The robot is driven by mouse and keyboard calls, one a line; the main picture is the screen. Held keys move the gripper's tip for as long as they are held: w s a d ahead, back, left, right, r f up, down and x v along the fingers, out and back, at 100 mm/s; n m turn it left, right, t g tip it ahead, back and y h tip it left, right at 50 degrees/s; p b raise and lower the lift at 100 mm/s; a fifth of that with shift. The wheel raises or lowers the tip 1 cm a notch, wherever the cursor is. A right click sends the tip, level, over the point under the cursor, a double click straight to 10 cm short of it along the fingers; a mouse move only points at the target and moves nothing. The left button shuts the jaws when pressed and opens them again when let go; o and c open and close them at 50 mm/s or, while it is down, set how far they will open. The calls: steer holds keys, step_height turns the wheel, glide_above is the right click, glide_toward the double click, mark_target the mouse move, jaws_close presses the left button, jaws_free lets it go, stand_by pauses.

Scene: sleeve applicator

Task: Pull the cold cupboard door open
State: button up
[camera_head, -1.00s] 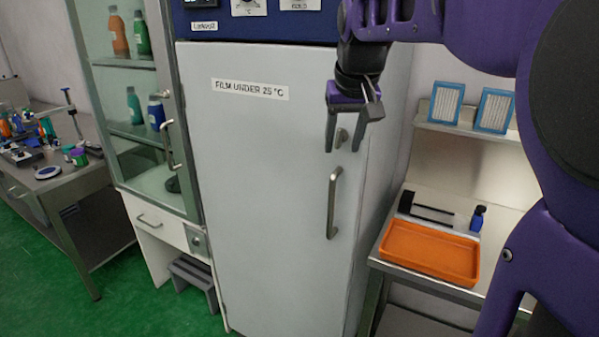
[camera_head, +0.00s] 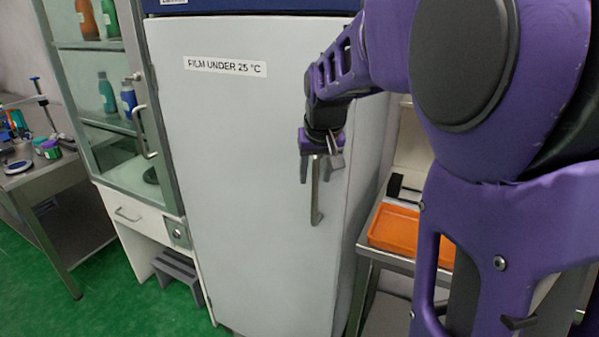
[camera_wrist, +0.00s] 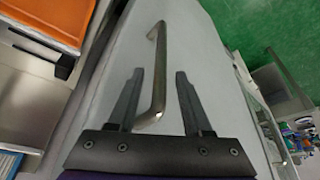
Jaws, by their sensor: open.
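The cold cupboard door (camera_head: 235,190) is a tall light grey panel labelled "FILM UNDER 25 °C"; it looks shut. Its metal bar handle (camera_head: 316,205) is upright near the door's right edge. My gripper (camera_head: 319,175) is in front of the handle's upper part and hides some of it. In the wrist view the two dark fingers of my gripper (camera_wrist: 157,78) are apart, and the handle (camera_wrist: 158,75) runs between them in the picture. No finger visibly touches it, and I cannot tell the exact depth gap.
A glass-fronted cabinet (camera_head: 168,190) with bottles stands just left of the cupboard. A grey step stool (camera_head: 178,275) is on the green floor below it. To the right, an orange tray (camera_head: 393,230) sits on a steel bench. Open floor lies at the lower left.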

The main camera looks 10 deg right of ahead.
steer(key=shift+w+f, duration=0.2)
steer(key=shift+f, duration=0.3)
jaws_close()
stand_by(1.2)
